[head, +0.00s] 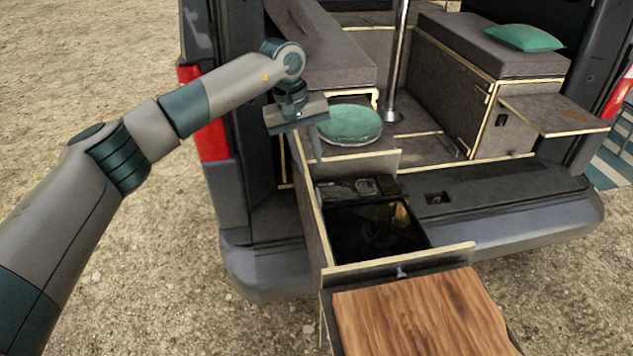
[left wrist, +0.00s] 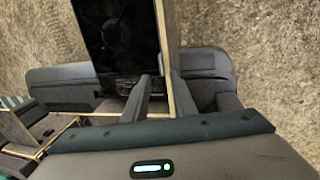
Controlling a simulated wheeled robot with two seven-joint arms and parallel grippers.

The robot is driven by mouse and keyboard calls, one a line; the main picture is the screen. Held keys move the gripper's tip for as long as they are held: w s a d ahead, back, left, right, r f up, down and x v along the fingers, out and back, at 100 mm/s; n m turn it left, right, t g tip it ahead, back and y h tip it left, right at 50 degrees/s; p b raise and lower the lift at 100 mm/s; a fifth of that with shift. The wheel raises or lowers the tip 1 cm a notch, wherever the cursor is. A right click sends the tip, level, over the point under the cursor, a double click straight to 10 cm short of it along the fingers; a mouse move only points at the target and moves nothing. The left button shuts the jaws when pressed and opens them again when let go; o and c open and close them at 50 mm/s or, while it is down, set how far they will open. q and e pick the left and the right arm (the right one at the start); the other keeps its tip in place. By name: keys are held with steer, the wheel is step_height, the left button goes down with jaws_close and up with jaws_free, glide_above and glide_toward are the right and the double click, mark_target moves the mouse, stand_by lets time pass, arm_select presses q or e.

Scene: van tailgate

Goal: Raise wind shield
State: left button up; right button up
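A pull-out drawer unit (head: 316,232) with wood-edged walls extends from the van's rear. It holds a black recessed compartment (head: 372,236), which also shows in the left wrist view (left wrist: 115,35). A wood-edged panel (head: 358,161) stands across its far end and another panel (head: 400,265) across its near end. I cannot tell which panel is the wind shield. My left gripper (head: 301,143) points down above the drawer's far left corner. In the left wrist view its fingers (left wrist: 186,88) are apart, on either side of the wood-edged wall (left wrist: 165,50), with no visible contact. My right gripper is not in view.
A wooden board (head: 420,315) lies in front of the drawer. A small shelf (head: 555,115) juts out at right. The bumper (head: 510,230) runs below; bare gravel lies at left.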

mark_target(319, 195)
arm_select(q)
steer(key=f+p, duration=0.1)
steer(key=f, duration=0.1)
steer(key=d+f+p, duration=0.1)
steer(key=f, duration=0.2)
steer(key=f+p, duration=0.1)
steer(key=f, duration=0.2)
steer(key=shift+w+d, duration=0.1)
steer(key=shift+d, duration=0.2)
steer(key=shift+d+f, duration=0.1)
steer(key=shift+f, duration=0.65)
jaws_close()
stand_by(0.4)
